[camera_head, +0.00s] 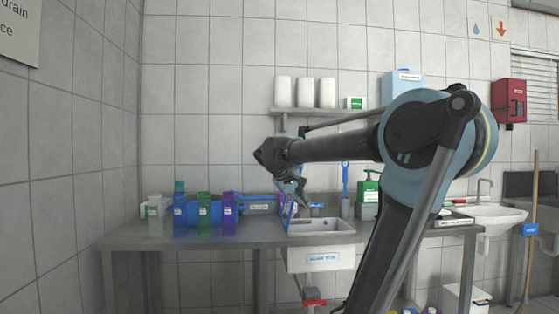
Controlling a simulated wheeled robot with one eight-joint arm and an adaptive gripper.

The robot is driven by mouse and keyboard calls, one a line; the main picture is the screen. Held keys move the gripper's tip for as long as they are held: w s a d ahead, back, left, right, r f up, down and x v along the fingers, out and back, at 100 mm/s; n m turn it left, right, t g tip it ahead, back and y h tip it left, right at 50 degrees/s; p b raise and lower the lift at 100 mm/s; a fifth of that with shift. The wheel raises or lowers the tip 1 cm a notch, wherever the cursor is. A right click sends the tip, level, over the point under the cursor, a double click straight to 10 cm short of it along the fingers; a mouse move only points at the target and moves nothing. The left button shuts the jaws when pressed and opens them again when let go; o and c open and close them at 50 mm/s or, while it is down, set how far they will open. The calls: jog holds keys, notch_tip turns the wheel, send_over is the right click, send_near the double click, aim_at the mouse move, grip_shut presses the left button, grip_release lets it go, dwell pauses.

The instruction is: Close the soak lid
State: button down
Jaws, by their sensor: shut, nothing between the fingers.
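The white soak basin (325,226) is set into the grey counter, with a labelled front panel (322,258) below it. Its top looks open. A thin blue panel (291,217), which looks like the lid, stands tilted up at the basin's left edge and is seen nearly edge-on. My gripper (301,203) hangs down from the end of my arm, beside or just in front of this panel and above the basin's left side. It is shut with nothing in it. It partly hides the panel, and I cannot tell whether they touch.
A green-topped dispenser (368,187) and a blue-handled brush (345,180) stand behind the basin. A shelf with white canisters (305,93) is above. A red tap (314,303) sits below the basin.

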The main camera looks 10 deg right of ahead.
jog(key=w+a+r+n+t+h, duration=0.1)
jog(key=w+a+r+t+h, duration=0.15)
jog(key=w+a+r, duration=0.65)
jog(key=w+a+r+n+t+h, duration=0.1)
jog(key=w+a+r+n+t, duration=0.15)
jog(key=w+a+r, duration=0.65)
jog(key=w+d+f, duration=0.2)
jog(key=w+d, duration=0.6)
jog(key=d, duration=0.4)
jog(key=shift+w+d+m, duration=0.35)
jog(key=shift+w, duration=0.05)
jog(key=shift+y, duration=0.25)
